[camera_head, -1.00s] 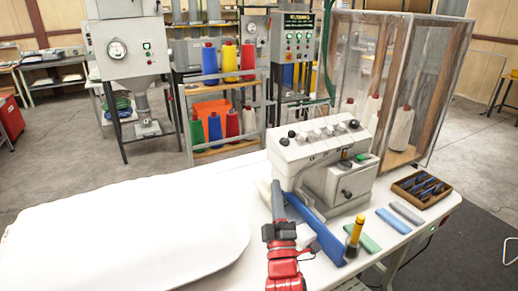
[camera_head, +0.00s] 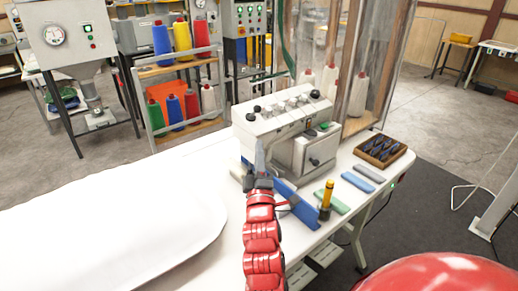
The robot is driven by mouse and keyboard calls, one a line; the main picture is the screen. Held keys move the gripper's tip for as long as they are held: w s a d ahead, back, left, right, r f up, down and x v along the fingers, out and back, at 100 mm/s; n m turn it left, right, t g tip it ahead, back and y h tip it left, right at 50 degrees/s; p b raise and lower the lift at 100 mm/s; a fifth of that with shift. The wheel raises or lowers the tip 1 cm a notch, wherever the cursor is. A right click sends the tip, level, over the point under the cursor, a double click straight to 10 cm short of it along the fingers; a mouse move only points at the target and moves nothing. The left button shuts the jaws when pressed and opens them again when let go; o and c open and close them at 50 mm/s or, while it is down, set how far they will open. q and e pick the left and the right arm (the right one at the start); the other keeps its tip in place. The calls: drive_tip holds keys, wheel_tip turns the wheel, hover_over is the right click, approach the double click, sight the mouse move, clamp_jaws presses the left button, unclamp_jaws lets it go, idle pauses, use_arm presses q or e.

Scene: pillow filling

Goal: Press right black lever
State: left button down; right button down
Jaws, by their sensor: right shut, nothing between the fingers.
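A pale grey sewing machine (camera_head: 285,128) stands on the white table, with several knobs along its top. A black knob (camera_head: 314,94) sits at the top's right end, and a dark lever-like knob (camera_head: 314,161) sticks out of its front right side. I cannot tell which one is the right black lever. My right gripper (camera_head: 260,163), on a red arm, is shut and empty. It is in front of the machine's left end; contact cannot be told. My left gripper is out of view.
A white pillow cover (camera_head: 110,225) covers the left of the table (camera_head: 215,262). Light pedals (camera_head: 325,252) show below the table.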

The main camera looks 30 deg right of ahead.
sight(257, 112)
drive_tip(key=p+x, duration=0.3)
drive_tip(key=x, duration=0.7)
drive_tip(key=shift+w+r+p, duration=0.1)
drive_tip(key=shift+r+p, duration=0.05)
drive_tip(key=shift+p, duration=0.2)
